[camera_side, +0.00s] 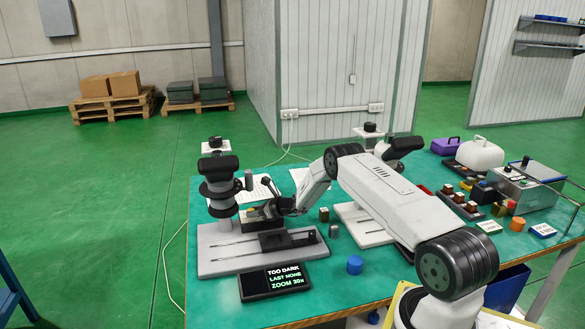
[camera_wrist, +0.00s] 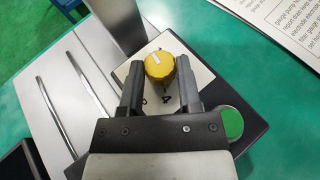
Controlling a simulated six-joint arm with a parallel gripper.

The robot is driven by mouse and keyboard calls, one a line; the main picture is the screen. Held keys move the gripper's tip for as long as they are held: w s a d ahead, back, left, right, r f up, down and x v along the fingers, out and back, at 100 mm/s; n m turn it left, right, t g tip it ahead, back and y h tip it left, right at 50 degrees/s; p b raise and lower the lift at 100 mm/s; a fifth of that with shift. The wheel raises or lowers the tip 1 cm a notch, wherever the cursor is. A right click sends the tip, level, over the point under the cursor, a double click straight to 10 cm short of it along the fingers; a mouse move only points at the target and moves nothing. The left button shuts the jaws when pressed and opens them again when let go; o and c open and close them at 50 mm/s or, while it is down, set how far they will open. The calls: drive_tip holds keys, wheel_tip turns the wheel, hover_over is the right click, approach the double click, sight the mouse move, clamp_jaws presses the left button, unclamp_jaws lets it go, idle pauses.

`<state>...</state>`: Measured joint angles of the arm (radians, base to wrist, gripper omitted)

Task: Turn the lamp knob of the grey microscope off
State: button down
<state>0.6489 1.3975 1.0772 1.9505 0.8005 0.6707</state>
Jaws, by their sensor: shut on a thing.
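The grey microscope (camera_side: 212,240) stands at the left of the teal table, with a black head above a grey base. The yellow lamp knob (camera_wrist: 160,66), with a white mark on top, sits on a pale plate (camera_wrist: 165,95) with printed marks; some are covered by my gripper. My gripper (camera_wrist: 160,78) is shut on the knob, one finger on each side. In the side view my gripper (camera_side: 281,206) reaches down beside the microscope's column. A display (camera_side: 274,281) in front of the base reads "TOO DARK, LAST NONE, ZOOM 30x".
A green button (camera_wrist: 228,123) lies right of my gripper. A second pale base (camera_side: 362,232) stands behind my arm. A blue cylinder (camera_side: 355,265) and small blocks (camera_side: 334,230) stand on the table. A power unit (camera_side: 520,190) and several small parts fill the right end.

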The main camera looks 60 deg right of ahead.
drive_tip(key=shift+w+d+n+y, duration=0.1)
drive_tip(key=shift+n+y, duration=0.6)
drive_tip(key=shift+y, duration=0.2)
drive_tip(key=shift+n+g+y, duration=0.3)
drive_tip(key=shift+n+y, duration=0.2)
drive_tip(key=shift+d+n+y, duration=0.1)
drive_tip(key=shift+n+y, duration=0.3)
drive_tip(key=shift+y, duration=0.1)
drive_tip(key=shift+c, duration=1.4)
unclamp_jaws()
drive_tip(key=shift+v, duration=3.95)
drive_tip(key=shift+r, duration=0.1)
